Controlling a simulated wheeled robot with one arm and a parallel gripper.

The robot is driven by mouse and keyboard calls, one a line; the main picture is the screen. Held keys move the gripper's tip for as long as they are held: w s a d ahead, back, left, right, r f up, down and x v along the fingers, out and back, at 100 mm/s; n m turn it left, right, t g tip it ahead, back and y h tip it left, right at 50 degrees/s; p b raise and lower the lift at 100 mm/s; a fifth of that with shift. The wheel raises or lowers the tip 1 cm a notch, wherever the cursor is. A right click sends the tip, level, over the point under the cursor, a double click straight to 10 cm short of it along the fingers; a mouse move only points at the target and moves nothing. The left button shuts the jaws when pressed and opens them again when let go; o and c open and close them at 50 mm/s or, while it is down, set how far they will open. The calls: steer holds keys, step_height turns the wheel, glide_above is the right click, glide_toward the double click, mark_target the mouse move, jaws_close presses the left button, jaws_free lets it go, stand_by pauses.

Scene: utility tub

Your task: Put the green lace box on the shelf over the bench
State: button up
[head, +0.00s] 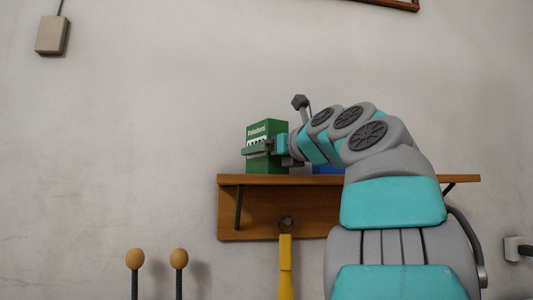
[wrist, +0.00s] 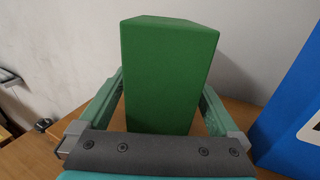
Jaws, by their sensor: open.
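The green lace box (head: 266,129) stands upright on the wooden shelf (head: 230,180), left of the shelf's middle. My gripper (head: 256,150) is at the box from the right in the head view. In the wrist view the green box (wrist: 162,75) stands between the two green fingers of my gripper (wrist: 162,100), one finger on each side. The jaws are open around the box. I cannot tell whether either finger touches it. The lower part of the box is hidden behind my gripper in the wrist view.
A blue box (head: 328,170) stands on the shelf to the right, partly hidden by my arm; it also shows at the right of the wrist view (wrist: 290,110). A yellow-handled tool (head: 286,265) hangs below the shelf. The shelf's left end is free.

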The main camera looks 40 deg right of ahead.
steer(key=shift+r, duration=0.1)
steer(key=s, duration=1.2)
steer(key=shift+a, duration=0.35)
